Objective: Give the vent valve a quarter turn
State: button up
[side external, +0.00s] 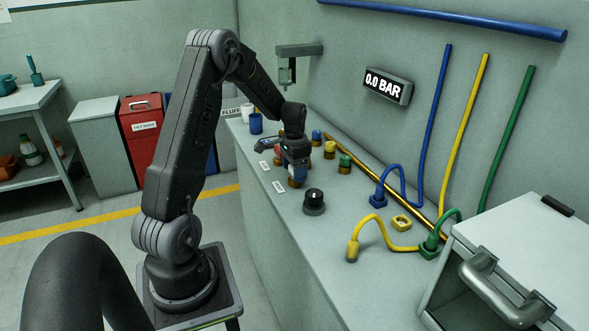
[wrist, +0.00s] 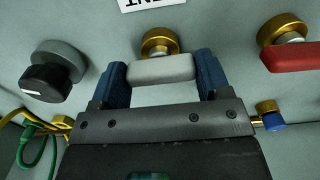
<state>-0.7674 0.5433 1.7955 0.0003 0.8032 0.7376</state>
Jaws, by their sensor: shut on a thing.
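The vent valve has a pale grey lever handle (wrist: 162,69) on a brass body (wrist: 159,42), close in front of the wrist camera. A white label (wrist: 150,3) beside it shows upside-down letters ending in "ENT". My gripper (wrist: 161,75) is shut on the lever, with one blue finger at each end of it. The lever lies crosswise between the fingers. In the side view my gripper (side external: 296,165) points down at the bench and mostly hides the valve.
A red-handled valve (wrist: 293,56) and a black knob (wrist: 50,77) flank the vent valve; the knob also stands on the bench (side external: 314,200). A wall display (side external: 388,85) reads 0.0 BAR. Coloured hoses (side external: 385,235) and a grey case (side external: 515,255) occupy the bench's near right.

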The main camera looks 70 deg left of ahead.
jog(key=shift+m, duration=0.3)
jog(key=o, duration=0.9)
jog(key=shift+r, duration=0.1)
notch_tip(320, 180, up, 14)
jog(key=shift+f, duration=0.15)
dwell(0.4)
